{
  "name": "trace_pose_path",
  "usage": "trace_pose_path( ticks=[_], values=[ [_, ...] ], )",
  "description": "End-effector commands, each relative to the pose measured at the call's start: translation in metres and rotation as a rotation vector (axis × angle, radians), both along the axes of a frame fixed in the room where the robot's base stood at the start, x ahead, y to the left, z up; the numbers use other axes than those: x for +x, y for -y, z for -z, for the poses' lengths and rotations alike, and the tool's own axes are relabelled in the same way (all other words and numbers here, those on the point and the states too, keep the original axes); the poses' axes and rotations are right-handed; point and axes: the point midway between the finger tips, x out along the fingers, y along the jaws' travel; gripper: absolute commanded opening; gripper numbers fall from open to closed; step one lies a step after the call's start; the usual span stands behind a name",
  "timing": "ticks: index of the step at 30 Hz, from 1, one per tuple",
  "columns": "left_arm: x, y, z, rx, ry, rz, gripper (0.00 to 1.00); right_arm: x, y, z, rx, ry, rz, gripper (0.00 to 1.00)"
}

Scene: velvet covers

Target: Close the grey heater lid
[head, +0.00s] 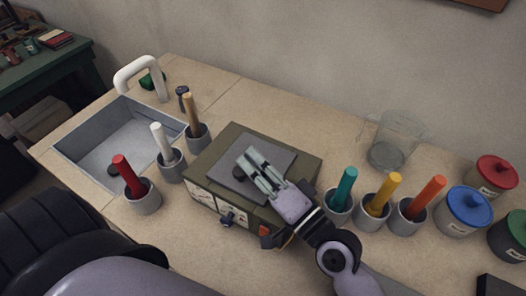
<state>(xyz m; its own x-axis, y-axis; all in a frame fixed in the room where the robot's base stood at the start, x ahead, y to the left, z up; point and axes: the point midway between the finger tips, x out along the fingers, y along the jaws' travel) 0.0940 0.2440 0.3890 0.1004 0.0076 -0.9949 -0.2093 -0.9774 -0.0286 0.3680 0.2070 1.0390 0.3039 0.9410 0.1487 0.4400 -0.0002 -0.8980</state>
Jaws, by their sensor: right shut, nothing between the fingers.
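The heater (205,199) is an olive-green box on the counter, with labels and a small knob on its front. Its grey lid (228,165) lies flat on top and looks closed, though my gripper hides part of it. A dark round knob shows on the lid beside my fingertips. My right gripper (256,166) is shut and empty, its fingers over the lid; whether it touches the lid I cannot tell. My left gripper is not in view; only part of my arm shows at the lower left.
A sink (85,163) with a white tap (143,75) is at the left. Grey cups with coloured handles stand on both sides of the heater. A clear glass jug (391,143) and lidded jars, one blue (466,219), are at the right. The counter behind the heater is clear.

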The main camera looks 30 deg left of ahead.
Motion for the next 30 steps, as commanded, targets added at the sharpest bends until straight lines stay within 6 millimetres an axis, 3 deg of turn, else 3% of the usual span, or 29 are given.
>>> trace_pose_path(
  ticks=[14, 25, 27, 30],
  values=[
    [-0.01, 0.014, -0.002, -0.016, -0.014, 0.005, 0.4, 0.0, 0.0, -0.003, 0.0, 0.0, 0.0, 0.0],
    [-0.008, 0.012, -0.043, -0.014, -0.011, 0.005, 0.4, 0.008, -0.004, -0.047, 0.001, 0.0, 0.006, 0.0],
    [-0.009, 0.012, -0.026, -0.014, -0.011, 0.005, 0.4, 0.009, 0.009, -0.029, -0.006, 0.001, 0.008, 0.0],
    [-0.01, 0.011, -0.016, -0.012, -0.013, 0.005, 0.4, 0.009, 0.026, -0.022, -0.005, 0.001, 0.007, 0.0]
  ],
)
